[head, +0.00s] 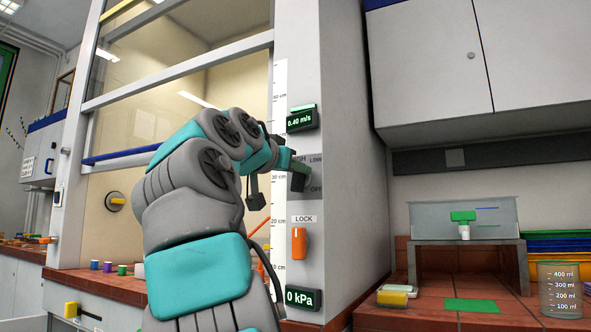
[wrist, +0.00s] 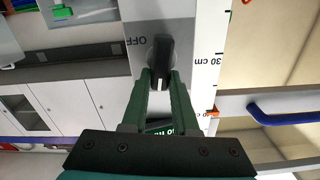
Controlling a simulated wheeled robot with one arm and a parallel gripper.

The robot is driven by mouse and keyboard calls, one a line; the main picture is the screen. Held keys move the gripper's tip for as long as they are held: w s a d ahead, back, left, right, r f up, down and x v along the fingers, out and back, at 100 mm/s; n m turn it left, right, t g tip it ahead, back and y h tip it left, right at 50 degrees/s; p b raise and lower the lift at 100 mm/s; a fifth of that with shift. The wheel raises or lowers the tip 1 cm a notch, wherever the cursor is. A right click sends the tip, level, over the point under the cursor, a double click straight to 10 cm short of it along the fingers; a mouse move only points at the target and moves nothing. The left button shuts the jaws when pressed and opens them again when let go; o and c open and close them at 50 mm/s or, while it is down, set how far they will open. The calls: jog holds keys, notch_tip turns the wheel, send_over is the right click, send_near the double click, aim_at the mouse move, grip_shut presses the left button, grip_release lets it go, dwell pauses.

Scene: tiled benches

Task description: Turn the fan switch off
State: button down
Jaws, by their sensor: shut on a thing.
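The fan switch is a dark knob (wrist: 161,60) on the grey front post of the fume hood, with an upside-down OFF label beside it in the wrist view. My gripper (head: 298,174) reaches the post from the left. In the wrist view its two green fingers (wrist: 160,84) are closed on the knob's sides. I cannot tell exactly which label the knob points to.
A green display (head: 302,119) reading 0.40 m/s sits above the switch. An orange LOCK knob (head: 299,243) and a 0 kPa display (head: 302,298) are below. The hood's glass sash with its blue handle (head: 120,155) is left. A bench with a beaker (head: 560,290) stands right.

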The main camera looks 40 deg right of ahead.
jog(key=shift+m, duration=0.4)
dwell(0.4)
jog(key=shift+d, duration=0.1)
jog(key=shift+s+m, duration=0.2)
jog(key=shift+m, duration=1)
jog(key=shift+s+d+f+m+p, duration=0.25)
jog(key=shift+m+p, duration=0.4)
jog(key=shift+m, duration=1.45)
jog(key=shift+s+a+f+m+p, duration=0.1)
jog(key=shift+f+m+p, duration=0.4)
jog(key=shift+m, duration=1.6)
jog(key=shift+s+d+f+m+p, duration=0.15)
jog(key=shift+m+p, duration=0.65)
jog(key=shift+m, duration=1.6)
jog(key=shift+f, duration=0.1)
